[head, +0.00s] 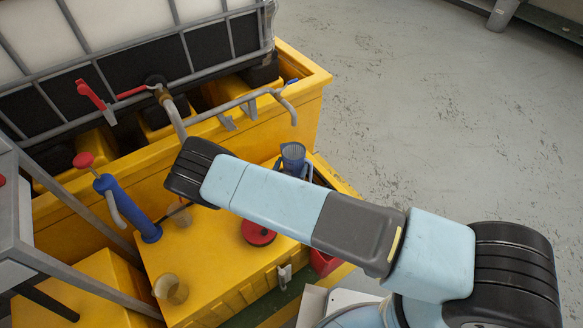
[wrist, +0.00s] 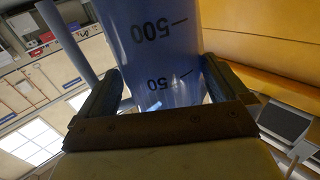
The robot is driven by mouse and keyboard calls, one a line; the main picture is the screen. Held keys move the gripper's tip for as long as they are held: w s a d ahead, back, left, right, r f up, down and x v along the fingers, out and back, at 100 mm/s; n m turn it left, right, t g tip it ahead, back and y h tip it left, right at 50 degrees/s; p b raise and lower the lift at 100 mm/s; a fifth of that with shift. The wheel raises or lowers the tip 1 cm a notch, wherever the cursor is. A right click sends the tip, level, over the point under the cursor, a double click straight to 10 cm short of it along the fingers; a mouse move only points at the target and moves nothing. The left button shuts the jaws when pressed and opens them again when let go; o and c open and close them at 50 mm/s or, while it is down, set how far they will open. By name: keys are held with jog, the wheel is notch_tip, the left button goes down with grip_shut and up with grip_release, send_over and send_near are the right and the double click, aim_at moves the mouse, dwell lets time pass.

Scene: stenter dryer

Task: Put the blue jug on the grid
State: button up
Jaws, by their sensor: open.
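The blue jug (head: 293,156) stands on the yellow cabinet, partly hidden behind my arm in the head view. In the wrist view the translucent blue jug (wrist: 158,45), with dark volume marks, fills the middle. My gripper (wrist: 160,92) is open, with one finger on each side of the jug's wall. I cannot tell whether either finger touches it. In the head view my gripper is hidden by the arm. I cannot clearly make out the grid in either view.
A caged tank (head: 130,50) with a tap and bent pipe is behind. Grey floor (head: 440,110) is open at right.

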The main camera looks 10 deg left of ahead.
jog(key=s, duration=0.7)
jog(key=shift+s+a, duration=0.2)
jog(key=shift+s, duration=0.05)
